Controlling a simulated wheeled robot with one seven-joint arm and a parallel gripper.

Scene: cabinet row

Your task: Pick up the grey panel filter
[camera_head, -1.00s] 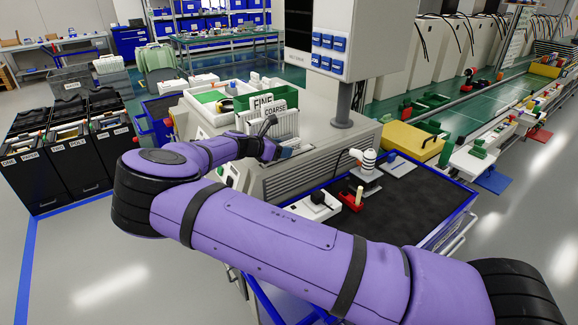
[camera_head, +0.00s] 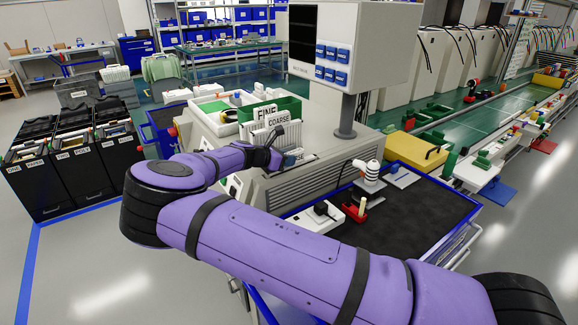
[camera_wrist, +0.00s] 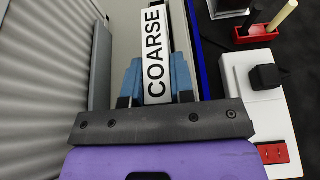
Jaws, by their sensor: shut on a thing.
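My gripper (camera_wrist: 155,85) has blue fingers, shut on both sides of a narrow edge with a white strip reading COARSE. I take this to be the edge of the grey panel filter (camera_wrist: 155,45); its faces are mostly hidden from the wrist camera. In the head view my gripper (camera_head: 288,159) is small, beside the louvred grey machine and in front of the white slotted rack (camera_head: 270,137) with the FINE and COARSE signs. Whether the filter touches the machine cannot be told.
The louvred machine (camera_head: 325,178) is close beside my gripper. A blue-edged cart (camera_head: 410,205) with a black mat stands to the right, holding a red tray (camera_head: 354,212) and a white block with a black knob (camera_wrist: 262,85). A screen post (camera_head: 346,115) rises behind.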

